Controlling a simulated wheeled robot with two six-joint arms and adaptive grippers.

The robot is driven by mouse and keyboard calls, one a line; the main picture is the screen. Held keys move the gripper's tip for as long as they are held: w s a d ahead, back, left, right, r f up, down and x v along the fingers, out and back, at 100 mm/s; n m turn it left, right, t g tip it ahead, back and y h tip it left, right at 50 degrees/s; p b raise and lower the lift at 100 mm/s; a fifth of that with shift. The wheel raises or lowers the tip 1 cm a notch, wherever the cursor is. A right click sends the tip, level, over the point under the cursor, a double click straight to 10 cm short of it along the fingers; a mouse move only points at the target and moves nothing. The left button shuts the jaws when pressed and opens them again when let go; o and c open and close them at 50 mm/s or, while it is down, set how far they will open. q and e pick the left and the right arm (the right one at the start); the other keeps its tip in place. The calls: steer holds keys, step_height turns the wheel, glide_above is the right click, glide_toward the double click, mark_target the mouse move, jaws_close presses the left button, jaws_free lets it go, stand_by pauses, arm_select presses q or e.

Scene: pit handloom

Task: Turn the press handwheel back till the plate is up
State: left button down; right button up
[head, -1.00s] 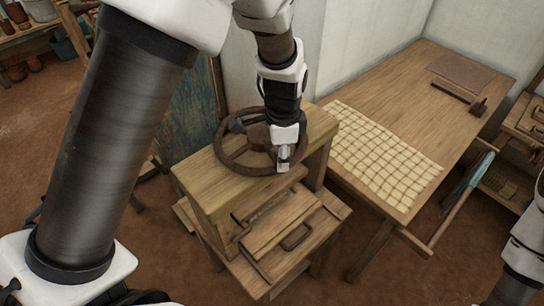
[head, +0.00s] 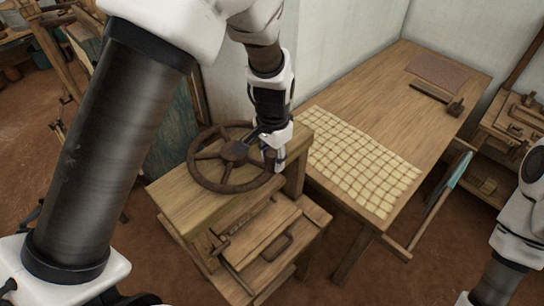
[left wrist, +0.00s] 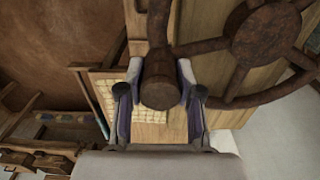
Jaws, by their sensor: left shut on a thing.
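The rusty brown handwheel (head: 214,187) lies flat on top of the wooden press (head: 172,193). My left gripper (head: 273,162) is at the right side of its rim, pointing down. In the left wrist view my left gripper (left wrist: 160,100) is shut on the wheel's upright knob (left wrist: 160,88), with a finger on either side. The hub and spokes (left wrist: 265,35) show at upper right there. Below the press's top beam is a flat wooden board with a dark handle (head: 283,248); whether it is the plate I cannot tell. My right gripper is out of view.
A long wooden table (head: 362,82) with a checkered cloth (head: 360,155) stands to the right of the press. White walls are close behind the press and table. Shelving (head: 510,125) stands at far right. Bare brown floor lies at left.

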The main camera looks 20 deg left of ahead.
arm_select(q)
steer(key=shift+w, duration=0.1)
steer(key=c, duration=0.8)
jaws_free()
steer(key=shift+o, duration=0.2)
step_height(320, 180, up, 12)
steer(key=shift+w, duration=0.1)
steer(key=shift+f, duration=0.1)
